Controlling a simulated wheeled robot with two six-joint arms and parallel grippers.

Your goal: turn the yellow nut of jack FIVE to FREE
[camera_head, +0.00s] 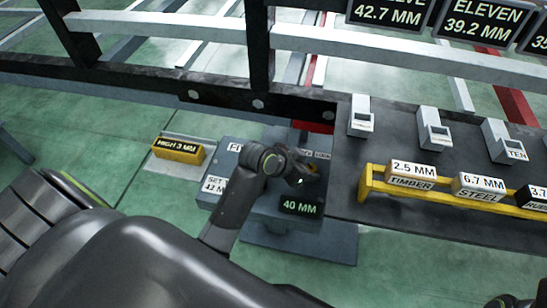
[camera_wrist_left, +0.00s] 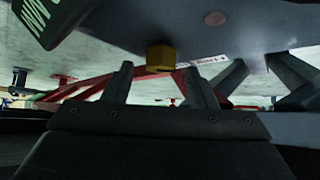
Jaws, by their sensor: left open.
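Jack FIVE is a grey box (camera_head: 262,208) with a partly covered name label, a "SET TO 42" label also partly covered, and a "40 MM" display (camera_head: 300,207). My left gripper (camera_head: 302,176) is over its upper right part and hides most of the nut there; a bit of yellow shows beside the fingers. In the left wrist view the yellow nut (camera_wrist_left: 160,57) is a small block just beyond the gap between the two open fingers (camera_wrist_left: 160,78). Nothing is between the fingers. I cannot tell which label the nut points to.
A yellow "HIGH 3 MM" block (camera_head: 179,150) lies left of the jack. To the right, a yellow rack (camera_head: 365,184) holds blocks marked timber and steel. Black chassis rails (camera_head: 150,87) run behind. A dark part at the bottom right corner may be my right gripper (camera_head: 515,301).

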